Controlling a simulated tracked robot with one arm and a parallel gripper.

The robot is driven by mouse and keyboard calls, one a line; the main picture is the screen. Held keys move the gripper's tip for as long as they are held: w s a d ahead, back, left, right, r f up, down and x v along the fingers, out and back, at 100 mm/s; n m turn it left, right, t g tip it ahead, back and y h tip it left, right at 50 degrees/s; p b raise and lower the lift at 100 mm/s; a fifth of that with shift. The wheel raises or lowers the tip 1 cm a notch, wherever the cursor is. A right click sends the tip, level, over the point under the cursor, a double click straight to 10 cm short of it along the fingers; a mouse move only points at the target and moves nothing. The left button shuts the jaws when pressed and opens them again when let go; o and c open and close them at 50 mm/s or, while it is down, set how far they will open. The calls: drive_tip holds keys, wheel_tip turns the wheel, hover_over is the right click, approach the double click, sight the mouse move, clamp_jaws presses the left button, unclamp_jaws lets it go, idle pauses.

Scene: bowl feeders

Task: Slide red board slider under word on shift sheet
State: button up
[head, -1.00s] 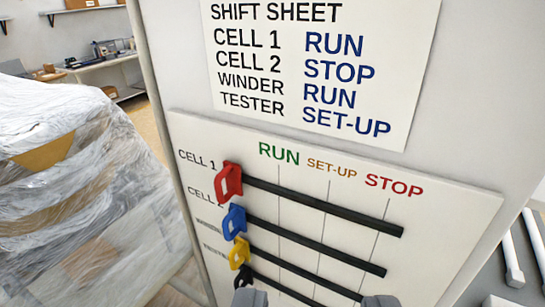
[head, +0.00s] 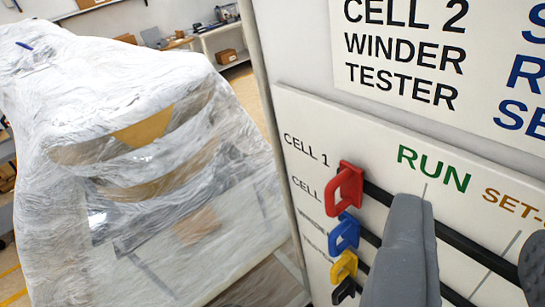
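The red slider (head: 347,188) sits at the left end of the black CELL 1 rail (head: 478,250), left of the green RUN heading (head: 434,168). The shift sheet (head: 400,88) is cut off at the top and right; CELL 2, WINDER and TESTER show, but its CELL 1 line does not. One second ago that line read RUN. My gripper (head: 472,222) is open and empty. Its left finger stands in front of the board right of the red slider; its other finger shows only partly at the right edge. The left finger hides part of the rails.
Blue (head: 344,233), yellow (head: 344,266) and black (head: 344,290) sliders sit close below the red one. The SET-UP heading (head: 514,203) is cut off at right. A plastic-wrapped load (head: 140,160) stands left of the board. A shelf with boxes is behind.

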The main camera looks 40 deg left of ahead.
drive_tip(key=w+a+f+m+p, duration=0.1)
drive_tip(key=w+a+f+p, duration=0.3)
drive_tip(key=a, duration=0.3)
drive_tip(key=w+a+f+m+p, duration=0.1)
drive_tip(key=w+a+f+p, duration=0.35)
drive_tip(key=a, duration=0.25)
drive_tip(key=t+h+p, duration=0.2)
drive_tip(key=h+p, duration=0.4)
drive_tip(key=p, duration=0.3)
approach(327, 206)
drive_tip(key=w+p, duration=0.1)
drive_tip(key=w, duration=0.2)
drive_tip(key=w+d+p, duration=0.1)
drive_tip(key=w, duration=0.3)
drive_tip(key=w+d+p, duration=0.1)
drive_tip(key=w, duration=0.2)
drive_tip(key=shift+w, duration=0.3)
clamp_jaws()
